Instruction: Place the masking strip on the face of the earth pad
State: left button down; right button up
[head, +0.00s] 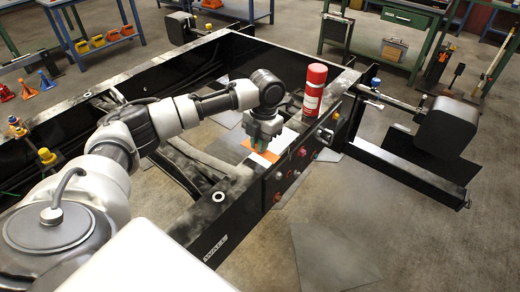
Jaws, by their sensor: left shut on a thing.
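My left gripper (261,147) points down over the black chassis beam (236,195), just left of the red can. It is shut on a small orange piece (268,156), which looks like the masking strip and shows at its fingertips. The piece is at or just above a white sheet (286,139) on the beam top; I cannot tell whether it touches. I cannot pick out the earth pad's face for certain; the gripper and strip hide part of this spot. My right gripper is not in view.
A red spray can (314,90) stands on the beam close to the right of the gripper. Several coloured fittings (279,175) stick out of the beam's front side. A black box (447,128) is mounted at the right. Open floor (345,220) lies in front.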

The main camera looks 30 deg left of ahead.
pick_arm(q)
notch_tip(320, 180, down, 3)
jog(key=shift+f+p, duration=0.2)
jog(key=shift+p, duration=0.25)
jog(key=shift+f, duration=0.15)
jog(key=shift+f, duration=0.1)
jog(key=c, duration=1.2)
grip_release()
jog(key=shift+w+d+r+b, duration=0.1)
jog(key=shift+w+r+b, duration=0.3)
jog(key=shift+r, duration=1.6)
jog(key=shift+w+a+r+b, duration=0.15)
jog(key=shift+r+b, duration=0.35)
jog(key=shift+r, duration=1.55)
jog(key=shift+w+d+r+b, duration=0.15)
jog(key=shift+w+r+b, duration=0.25)
jog(key=shift+r, duration=1.6)
jog(key=shift+s, duration=0.1)
